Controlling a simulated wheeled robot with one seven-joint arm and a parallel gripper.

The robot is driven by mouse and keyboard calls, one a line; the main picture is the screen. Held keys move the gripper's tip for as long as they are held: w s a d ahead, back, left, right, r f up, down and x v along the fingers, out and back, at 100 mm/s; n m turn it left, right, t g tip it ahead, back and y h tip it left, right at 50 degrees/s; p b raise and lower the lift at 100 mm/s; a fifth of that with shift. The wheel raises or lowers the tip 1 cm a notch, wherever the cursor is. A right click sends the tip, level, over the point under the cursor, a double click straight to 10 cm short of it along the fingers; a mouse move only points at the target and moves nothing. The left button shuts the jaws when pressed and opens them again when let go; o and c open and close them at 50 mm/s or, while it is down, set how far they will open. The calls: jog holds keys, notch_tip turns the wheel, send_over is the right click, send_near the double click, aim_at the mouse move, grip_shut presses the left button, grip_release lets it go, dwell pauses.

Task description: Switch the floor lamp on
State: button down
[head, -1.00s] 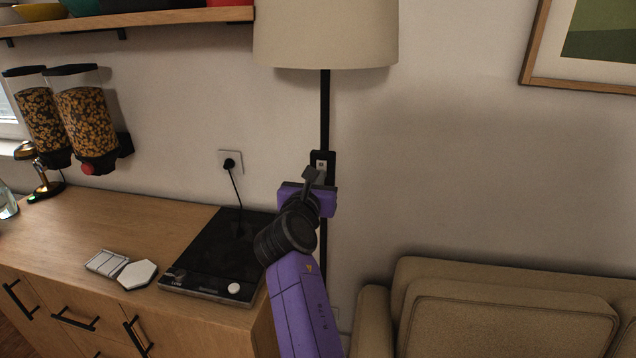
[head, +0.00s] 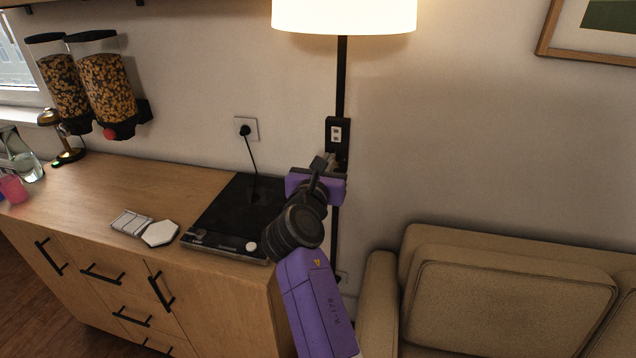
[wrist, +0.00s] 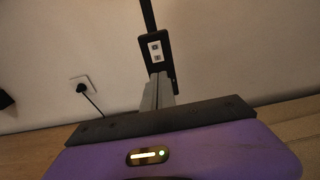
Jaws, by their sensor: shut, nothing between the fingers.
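The floor lamp's cream shade (head: 344,16) glows brightly at the top of the head view. Its thin black pole (head: 341,80) runs down behind my gripper. A black switch box (head: 338,133) with a pale rocker plate is on the pole; the switch box also shows in the wrist view (wrist: 156,53), upper middle. My gripper (head: 331,160) is shut and empty, just below the switch plate in the head view. In the wrist view its fingers (wrist: 158,88) point up toward the lower end of the box. Whether they touch it I cannot tell.
A wooden counter (head: 95,190) on the left holds a black hob (head: 225,215) and white coasters (head: 158,233). A beige sofa (head: 510,290) stands at right. A wall socket (head: 246,129) with a plugged cord is left of the pole.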

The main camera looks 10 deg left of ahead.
jog(key=s, duration=0.7)
jog(key=shift+s+a+f, duration=0.2)
jog(key=shift+s+f, duration=0.1)
jog(key=shift+f, duration=0.05)
